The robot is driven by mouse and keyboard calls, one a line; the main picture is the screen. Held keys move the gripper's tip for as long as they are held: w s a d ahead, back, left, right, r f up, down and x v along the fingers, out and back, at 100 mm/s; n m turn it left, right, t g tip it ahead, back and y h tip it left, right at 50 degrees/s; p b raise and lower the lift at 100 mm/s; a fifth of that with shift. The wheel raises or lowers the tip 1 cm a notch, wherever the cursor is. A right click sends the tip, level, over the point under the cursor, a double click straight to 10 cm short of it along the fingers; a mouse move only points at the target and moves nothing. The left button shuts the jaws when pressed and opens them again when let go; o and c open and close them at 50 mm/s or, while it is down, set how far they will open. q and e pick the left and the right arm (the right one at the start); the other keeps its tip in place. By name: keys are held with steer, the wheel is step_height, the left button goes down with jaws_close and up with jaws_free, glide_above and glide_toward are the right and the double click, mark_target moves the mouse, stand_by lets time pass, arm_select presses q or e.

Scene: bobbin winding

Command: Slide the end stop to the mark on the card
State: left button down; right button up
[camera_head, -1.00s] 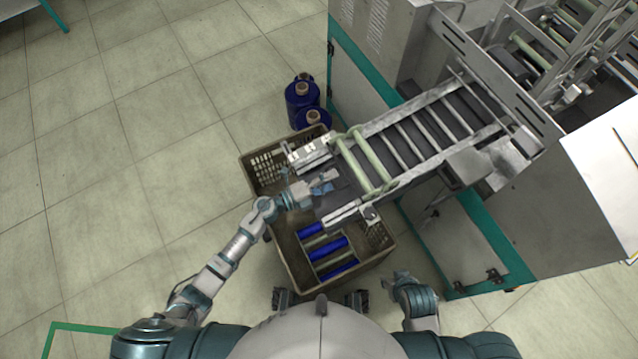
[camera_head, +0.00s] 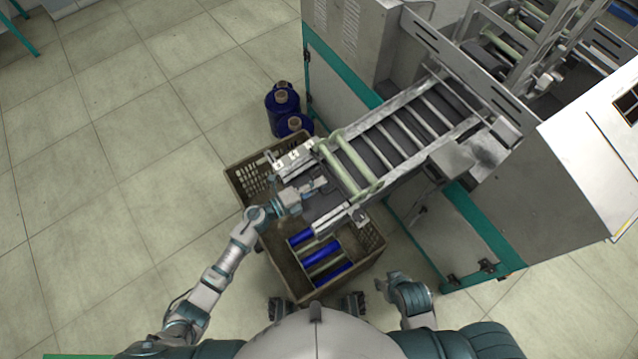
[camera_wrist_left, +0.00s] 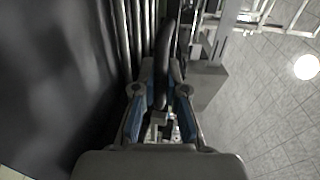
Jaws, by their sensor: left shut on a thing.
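My left gripper (camera_head: 320,185) is at the lower left end of the roller chute, close to the dark plate there. A pale bracket (camera_head: 294,157) with small light blocks is at the chute's upper left corner. I cannot make out the card or its mark.
The chute (camera_head: 400,135) with pale green rollers (camera_head: 352,160) slopes from the grey machine (camera_head: 350,40). A brown crate (camera_head: 375,252) below holds blue bobbins (camera_head: 320,252). Blue spools (camera_head: 284,105) stand on the floor behind. Open tiled floor lies to the left.

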arm_select(q)
steer(key=shift+s+a+f, duration=0.15)
steer(key=shift+a, duration=0.5)
steer(key=shift+s+a+f, duration=0.1)
steer(key=shift+a, duration=0.5)
steer(key=shift+s+a+f, duration=0.25)
steer(key=shift+s+a, duration=0.25)
steer(key=shift+a, duration=0.1)
steer(key=shift+f+v, duration=0.2)
steer(key=shift+v, duration=1.15)
arm_select(e)
steer(key=shift+s+a+f, duration=0.1)
steer(key=shift+a, duration=0.35)
arm_select(q)
steer(key=shift+d, duration=0.1)
arm_select(e)
steer(key=shift+w+d, duration=0.1)
steer(key=shift+w, duration=0.15)
arm_select(q)
steer(key=shift+w+d+r, duration=0.15)
steer(key=shift+w+d, duration=0.05)
steer(key=c, duration=0.5)
jaws_free()
arm_select(e)
steer(key=shift+s+a+r, duration=0.2)
steer(key=shift+w, duration=0.1)
